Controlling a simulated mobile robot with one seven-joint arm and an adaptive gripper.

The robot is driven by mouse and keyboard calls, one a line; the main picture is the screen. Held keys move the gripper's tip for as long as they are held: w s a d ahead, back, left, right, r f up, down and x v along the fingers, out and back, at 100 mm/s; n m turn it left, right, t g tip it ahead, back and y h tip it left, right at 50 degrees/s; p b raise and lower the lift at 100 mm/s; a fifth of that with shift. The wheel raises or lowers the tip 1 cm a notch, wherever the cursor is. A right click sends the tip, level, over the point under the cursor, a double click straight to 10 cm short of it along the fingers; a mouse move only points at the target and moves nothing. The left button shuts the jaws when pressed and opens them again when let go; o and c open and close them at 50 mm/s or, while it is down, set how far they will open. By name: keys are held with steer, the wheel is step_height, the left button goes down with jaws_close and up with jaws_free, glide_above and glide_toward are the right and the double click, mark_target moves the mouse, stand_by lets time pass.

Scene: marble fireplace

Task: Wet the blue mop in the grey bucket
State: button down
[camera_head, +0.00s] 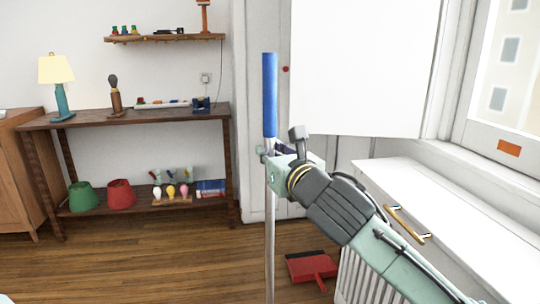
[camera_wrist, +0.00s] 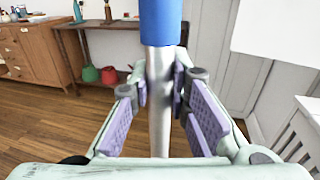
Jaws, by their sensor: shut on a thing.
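The mop's blue handle grip (camera_head: 269,95) and grey metal pole stand upright in the head view. My gripper (camera_head: 272,160) is shut on the metal pole just below the blue part. In the wrist view my gripper (camera_wrist: 161,85) has its purple-padded fingers on both sides of the pole, with the blue grip (camera_wrist: 160,20) above them. The pole runs down out of the bottom of the head view, so the mop's head is hidden. No grey bucket shows in either view.
A red dustpan (camera_head: 312,268) lies on the wooden floor right of the pole. A white radiator cover (camera_head: 450,210) stands at right under the window. A wooden shelf table (camera_head: 130,118) stands at left, with green (camera_head: 83,198) and red (camera_head: 120,193) containers below. Floor at left front is clear.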

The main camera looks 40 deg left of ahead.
mark_target(273, 124)
steer(key=shift+r+p, duration=2.15)
steer(key=shift+r, duration=0.95)
